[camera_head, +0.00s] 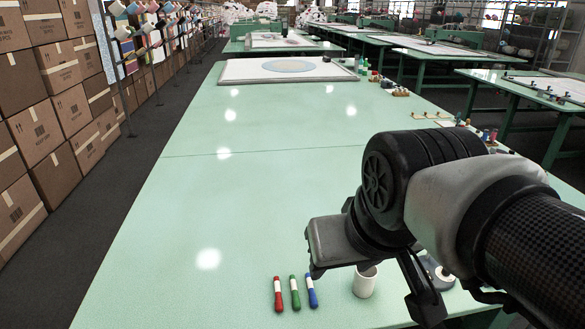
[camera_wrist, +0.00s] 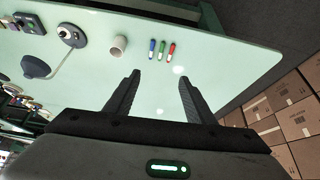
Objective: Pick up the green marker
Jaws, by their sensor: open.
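The green marker (camera_head: 295,293) lies on the pale green table between a red marker (camera_head: 278,294) and a blue marker (camera_head: 311,291), near the table's front edge. In the wrist view the green marker (camera_wrist: 162,48) is the middle one of the row, beyond my fingertips. My gripper (camera_wrist: 158,76) is open and empty, with its two fingers spread wide. In the head view my gripper (camera_head: 362,275) hangs above the table, to the right of the markers. It is apart from all of them.
A white cup (camera_head: 365,282) stands right of the markers, partly behind my gripper in the head view. The table (camera_head: 230,180) is clear to the left and behind. Cardboard boxes (camera_head: 60,120) are stacked at left.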

